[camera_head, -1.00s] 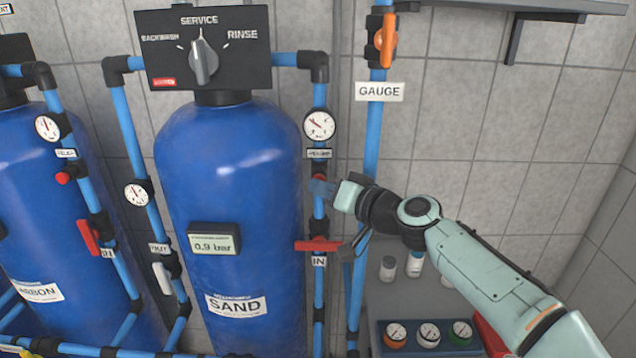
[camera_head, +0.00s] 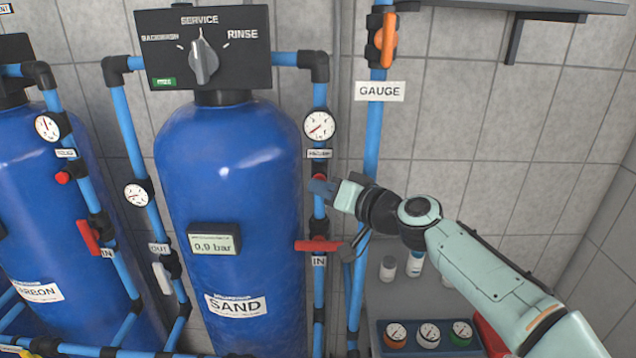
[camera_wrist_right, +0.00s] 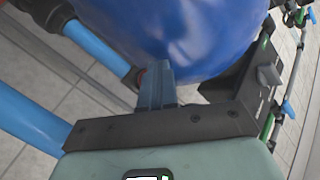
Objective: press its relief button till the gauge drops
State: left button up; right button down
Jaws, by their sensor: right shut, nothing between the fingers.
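The blue SAND tank (camera_head: 225,165) stands in the middle of the head view, with a valve head (camera_head: 204,46) set to SERVICE and a green indicator. On its right-hand pipe is a round gauge (camera_head: 319,125); its needle points to the lower left. Below it the red relief button (camera_head: 319,177) is partly hidden by my right gripper (camera_head: 316,188). That gripper is shut and empty, its fingertips at the button; I cannot tell how far it is pressed. My left gripper is not in view.
A red IN valve handle (camera_head: 318,246) sticks out just below my right gripper. A blue pipe with a GAUGE label (camera_head: 380,91) runs close to its right. A shelf with small bottles and a tray of gauges (camera_head: 414,350) sits low on the right.

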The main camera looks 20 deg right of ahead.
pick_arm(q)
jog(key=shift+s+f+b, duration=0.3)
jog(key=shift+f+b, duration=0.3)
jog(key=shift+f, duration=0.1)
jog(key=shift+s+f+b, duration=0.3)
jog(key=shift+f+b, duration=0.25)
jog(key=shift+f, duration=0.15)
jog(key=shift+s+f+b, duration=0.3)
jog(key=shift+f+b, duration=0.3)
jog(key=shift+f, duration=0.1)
pick_arm(e)
jog(key=s, duration=0.6)
jog(key=shift+a+f, duration=0.25)
jog(key=shift+a, duration=0.2)
